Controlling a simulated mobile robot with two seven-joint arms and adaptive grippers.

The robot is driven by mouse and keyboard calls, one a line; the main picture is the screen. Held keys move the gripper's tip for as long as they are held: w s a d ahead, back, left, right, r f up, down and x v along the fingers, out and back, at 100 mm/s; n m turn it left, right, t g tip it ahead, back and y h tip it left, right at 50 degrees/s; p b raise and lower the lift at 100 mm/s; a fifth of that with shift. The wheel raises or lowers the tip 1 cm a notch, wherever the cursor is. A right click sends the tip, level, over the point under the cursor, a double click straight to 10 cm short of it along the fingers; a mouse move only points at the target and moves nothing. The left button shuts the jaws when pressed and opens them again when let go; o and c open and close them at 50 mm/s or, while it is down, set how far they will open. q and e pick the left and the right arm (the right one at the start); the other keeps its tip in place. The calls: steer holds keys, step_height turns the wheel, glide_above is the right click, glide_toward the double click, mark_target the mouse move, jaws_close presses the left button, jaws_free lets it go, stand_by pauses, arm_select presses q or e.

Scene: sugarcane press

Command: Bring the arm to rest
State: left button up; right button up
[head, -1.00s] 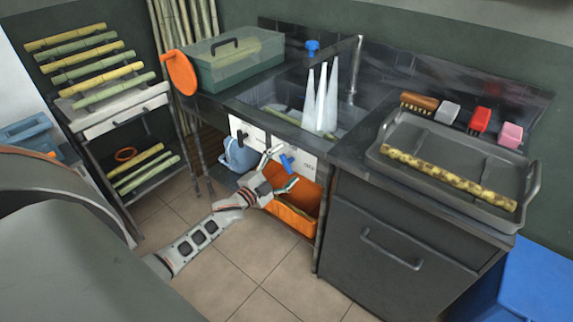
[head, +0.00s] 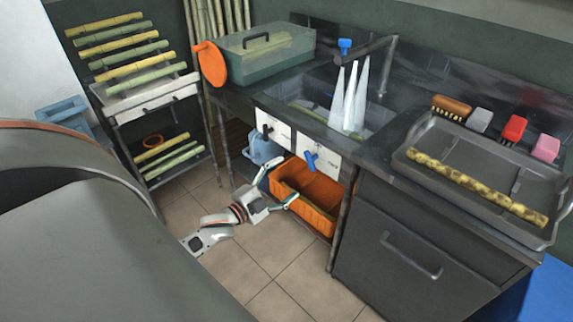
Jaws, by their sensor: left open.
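My left arm reaches in low from the left in the head view. Its gripper (head: 278,186) is open and empty, with its fingers spread in front of the orange bin (head: 318,188) under the sink counter. I cannot tell whether a fingertip touches the bin's rim. Above it, the white panel under the sink carries a black handle (head: 267,130) and a blue handle (head: 311,160). My right gripper is not in view.
A dark counter holds a sink with white cones (head: 350,98), a green box (head: 262,62) and a grey tray (head: 480,172) with a cane stalk. A blue jug (head: 264,150) stands beside the bin. A cane rack (head: 150,97) is at left. The tiled floor is clear.

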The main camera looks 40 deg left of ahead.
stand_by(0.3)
arm_select(q)
steer(key=s+d+f+n+g+p, duration=0.2)
steer(key=s+d+f+n+g, duration=0.1)
steer(key=s+d, duration=0.8)
steer(key=s+d+f+n+g+h+p, duration=0.1)
steer(key=s+d+f+n+g+p, duration=0.2)
steer(key=s+d, duration=0.8)
step_height(320, 180, down, 3)
steer(key=shift+s+d+r+n+g, duration=0.1)
steer(key=shift+s+d+n+g, duration=0.25)
steer(key=shift+d+n+g, duration=0.65)
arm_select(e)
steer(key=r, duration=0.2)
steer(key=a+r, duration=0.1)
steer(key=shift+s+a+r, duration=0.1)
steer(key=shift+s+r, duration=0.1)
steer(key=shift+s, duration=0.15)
arm_select(q)
steer(key=shift+a+t, duration=0.25)
steer(key=shift+t, duration=0.05)
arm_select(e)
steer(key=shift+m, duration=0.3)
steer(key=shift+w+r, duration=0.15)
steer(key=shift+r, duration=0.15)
